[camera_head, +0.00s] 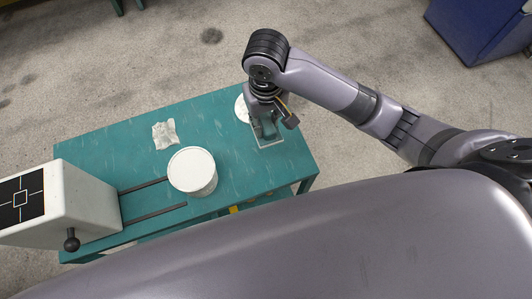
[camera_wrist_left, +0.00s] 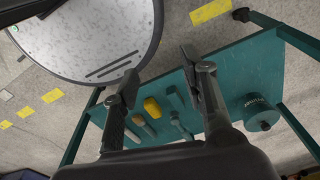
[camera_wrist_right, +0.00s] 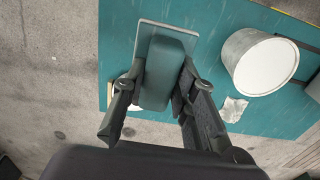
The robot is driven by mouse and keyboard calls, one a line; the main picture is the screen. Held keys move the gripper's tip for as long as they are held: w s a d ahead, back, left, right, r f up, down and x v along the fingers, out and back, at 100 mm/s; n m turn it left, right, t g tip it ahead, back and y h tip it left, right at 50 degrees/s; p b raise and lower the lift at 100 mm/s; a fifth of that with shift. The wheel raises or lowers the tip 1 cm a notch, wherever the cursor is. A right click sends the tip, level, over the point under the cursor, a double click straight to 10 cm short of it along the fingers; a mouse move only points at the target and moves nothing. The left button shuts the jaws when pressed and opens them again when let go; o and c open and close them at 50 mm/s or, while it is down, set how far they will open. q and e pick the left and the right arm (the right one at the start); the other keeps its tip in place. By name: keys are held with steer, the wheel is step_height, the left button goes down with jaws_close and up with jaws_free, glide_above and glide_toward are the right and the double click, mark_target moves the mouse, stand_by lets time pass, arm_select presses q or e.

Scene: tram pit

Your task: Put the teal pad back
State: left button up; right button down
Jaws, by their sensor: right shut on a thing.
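The teal pad (camera_wrist_right: 166,68) is a block between the fingers of my right gripper (camera_wrist_right: 157,82), which is shut on it. A flat grey tray or plate (camera_wrist_right: 150,32) shows behind the pad, with its edge around the pad's far end. I cannot tell whether the pad touches it. In the head view my right gripper (camera_head: 266,120) is over this grey tray (camera_head: 270,144) near the right end of the teal table (camera_head: 230,165). My left gripper (camera_wrist_left: 160,72) is open and empty, away from the tabletop, with a lower shelf in its view.
A white tub (camera_head: 192,170) stands mid-table, with a crumpled cloth (camera_head: 164,134) behind it. A white disc (camera_head: 242,109) lies beside the right gripper. A white box with a dark panel (camera_head: 75,205) is at left, by two dark rails. The shelf holds tools and a canister (camera_wrist_left: 260,112).

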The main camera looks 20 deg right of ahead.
steer(key=f, duration=0.3)
steer(key=a+f, duration=0.1)
steer(key=f, duration=0.1)
steer(key=shift+f, duration=0.15)
steer(key=shift+w+f, duration=0.15)
steer(key=f, duration=0.6)
steer(key=d+f, duration=0.1)
steer(key=f, duration=0.2)
steer(key=shift+s, duration=0.2)
steer(key=shift+a+f, duration=0.1)
steer(key=shift+f, duration=2.15)
steer(key=c, duration=1.3)
jaws_free()
arm_select(q)
steer(key=shift+w+a+r, duration=0.1)
steer(key=shift+w+a, duration=0.05)
steer(key=shift+a, duration=0.3)
arm_select(e)
steer(key=shift+r, duration=0.1)
